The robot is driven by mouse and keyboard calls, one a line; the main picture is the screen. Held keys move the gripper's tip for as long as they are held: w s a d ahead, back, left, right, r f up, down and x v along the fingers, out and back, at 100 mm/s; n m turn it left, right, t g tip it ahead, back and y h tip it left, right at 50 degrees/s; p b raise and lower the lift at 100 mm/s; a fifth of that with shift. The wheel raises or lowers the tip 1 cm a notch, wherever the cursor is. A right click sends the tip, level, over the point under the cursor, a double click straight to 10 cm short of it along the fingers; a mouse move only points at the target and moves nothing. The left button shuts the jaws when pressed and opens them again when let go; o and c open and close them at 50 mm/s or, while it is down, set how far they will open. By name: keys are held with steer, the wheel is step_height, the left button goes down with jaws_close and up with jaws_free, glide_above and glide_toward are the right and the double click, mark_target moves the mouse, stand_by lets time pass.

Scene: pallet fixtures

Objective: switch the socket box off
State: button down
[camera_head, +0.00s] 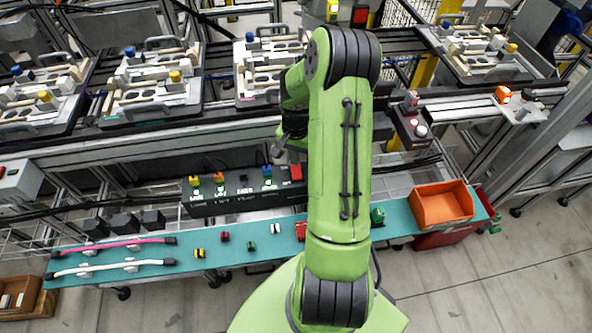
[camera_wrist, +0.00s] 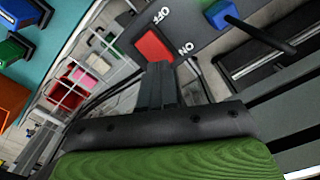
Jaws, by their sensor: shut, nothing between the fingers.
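The socket box (camera_head: 235,197) is a long dark box behind the teal shelf, with coloured plugs along its top. Its red rocker switch (camera_head: 296,172) is at the right end. In the wrist view, the switch (camera_wrist: 154,47) lies between the white OFF and ON labels on the grey box face (camera_wrist: 198,40). My gripper (camera_head: 281,148) is above the switch in the head view, partly hidden by my arm. Its fingers (camera_wrist: 158,70) are shut and empty. The tips overlap the switch's lower edge in the wrist view; whether they touch is unclear. Which side is pressed is also unclear.
A blue plug (camera_wrist: 219,13) with a black lead stands beside the switch. The teal shelf (camera_head: 215,262) holds small coloured parts, cables and an orange bin (camera_head: 441,205). A conveyor with pallet fixtures (camera_head: 152,85) runs behind. A wire rack (camera_wrist: 80,75) shows below the box.

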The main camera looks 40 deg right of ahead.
mark_target(296, 168)
steer(key=shift+f+b, duration=1)
steer(key=shift+f, duration=0.3)
stand_by(0.5)
step_height(296, 168, up, 7)
steer(key=p, duration=0.5)
steer(key=shift+r, duration=0.1)
stand_by(0.6)
